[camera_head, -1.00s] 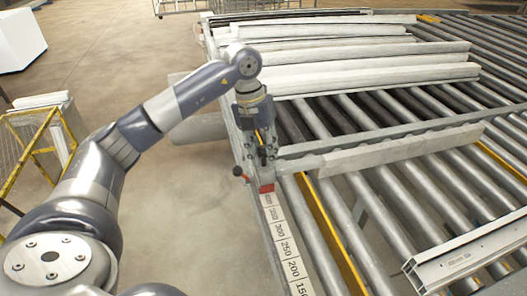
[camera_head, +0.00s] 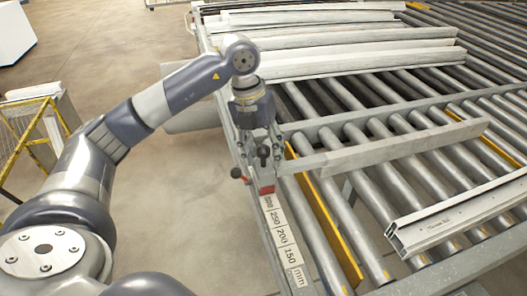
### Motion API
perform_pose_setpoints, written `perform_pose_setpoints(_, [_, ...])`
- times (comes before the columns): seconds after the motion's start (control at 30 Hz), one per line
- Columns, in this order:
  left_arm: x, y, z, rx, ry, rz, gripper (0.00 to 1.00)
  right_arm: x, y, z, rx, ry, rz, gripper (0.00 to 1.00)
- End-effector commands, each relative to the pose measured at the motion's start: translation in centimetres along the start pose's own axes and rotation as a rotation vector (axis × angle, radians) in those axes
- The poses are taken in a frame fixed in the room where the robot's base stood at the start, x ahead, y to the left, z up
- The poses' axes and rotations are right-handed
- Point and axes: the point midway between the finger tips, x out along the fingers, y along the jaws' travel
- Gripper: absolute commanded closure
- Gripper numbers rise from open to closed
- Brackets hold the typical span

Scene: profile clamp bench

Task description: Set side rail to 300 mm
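The side rail (camera_head: 400,148) is a long pale bar lying across the rollers, its left end at the clamp carriage on the bench's left edge. A red pointer (camera_head: 266,190) on the carriage sits at the upper end of the white scale (camera_head: 281,236). The mark just below the pointer looks like 300, partly covered; 250, 200 and 150 follow below it. My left gripper (camera_head: 263,150) points down over the carriage, its fingers apart on either side of a dark knob (camera_head: 263,155). A red-tipped lever (camera_head: 237,173) sticks out to the left. My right gripper is not in view.
Several pale profiles (camera_head: 350,62) lie at the back of the roller bench. A shorter profile (camera_head: 455,215) lies at the front right. A yellow strip (camera_head: 325,212) runs between rollers. A yellow-framed cage (camera_head: 30,135) stands at left, with open floor between.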

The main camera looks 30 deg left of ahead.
Motion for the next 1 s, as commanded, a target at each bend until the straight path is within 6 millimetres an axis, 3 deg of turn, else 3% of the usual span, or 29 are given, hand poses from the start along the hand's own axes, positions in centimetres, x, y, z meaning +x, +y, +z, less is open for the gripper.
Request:
perform_pose_setpoints(0.33, [-0.8,0.0,0.0,0.000,0.000,0.002,0.52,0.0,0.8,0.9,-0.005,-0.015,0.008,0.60])
perform_pose_setpoints(0.77, [-10.0,-0.1,0.0,0.001,-0.004,-0.001,0.52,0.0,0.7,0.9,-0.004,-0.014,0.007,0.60])
perform_pose_setpoints(1.0, [-11.6,0.0,0.0,0.001,-0.002,0.001,0.52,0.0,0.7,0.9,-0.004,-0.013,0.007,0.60])
